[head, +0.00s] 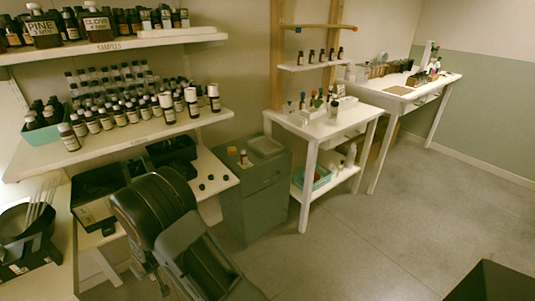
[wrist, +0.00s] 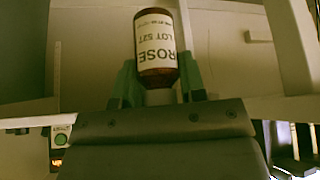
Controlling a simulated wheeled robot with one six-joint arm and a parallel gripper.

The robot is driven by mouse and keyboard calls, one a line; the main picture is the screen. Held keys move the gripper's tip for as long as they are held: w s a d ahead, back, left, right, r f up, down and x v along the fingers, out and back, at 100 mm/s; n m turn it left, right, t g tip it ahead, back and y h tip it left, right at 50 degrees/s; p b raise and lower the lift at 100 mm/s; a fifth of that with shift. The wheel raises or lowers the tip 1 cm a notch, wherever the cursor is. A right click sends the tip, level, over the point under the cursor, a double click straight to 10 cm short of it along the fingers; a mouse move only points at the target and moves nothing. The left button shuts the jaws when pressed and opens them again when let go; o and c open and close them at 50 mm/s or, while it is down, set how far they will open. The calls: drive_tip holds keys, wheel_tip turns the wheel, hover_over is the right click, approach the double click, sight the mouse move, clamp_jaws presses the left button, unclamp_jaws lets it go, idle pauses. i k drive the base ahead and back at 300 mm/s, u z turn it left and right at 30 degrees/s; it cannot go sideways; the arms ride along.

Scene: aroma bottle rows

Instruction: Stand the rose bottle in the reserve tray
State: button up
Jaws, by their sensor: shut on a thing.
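The rose bottle (wrist: 156,48) is brown with a white label reading "ROSE" and "LOT 52T", and it fills the upper middle of the wrist view. My gripper (wrist: 158,88) has its green fingers shut around the bottle's pale cap end. The label text is turned in the picture, with the cap end toward my gripper. In the head view my dark arm shows at the lower left, but I cannot make out the gripper or the held bottle. No tray is readably marked as reserve; a teal tray (head: 42,134) with bottles stands on the left shelf.
A grey cabinet (head: 256,200) carries a grey tray and a small bottle. A white table (head: 322,130) holds bottles, with another teal tray (head: 320,180) on its lower shelf. The left shelf (head: 150,131) is crowded with bottle rows. The floor (head: 380,220) at right is mostly clear.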

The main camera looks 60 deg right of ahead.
sight(265, 147)
drive_tip(key=z, duration=0.45)
drive_tip(key=k, duration=1.05)
drive_tip(key=z, duration=1.2)
drive_tip(key=i, duration=1.05)
drive_tip(key=u, duration=0.3)
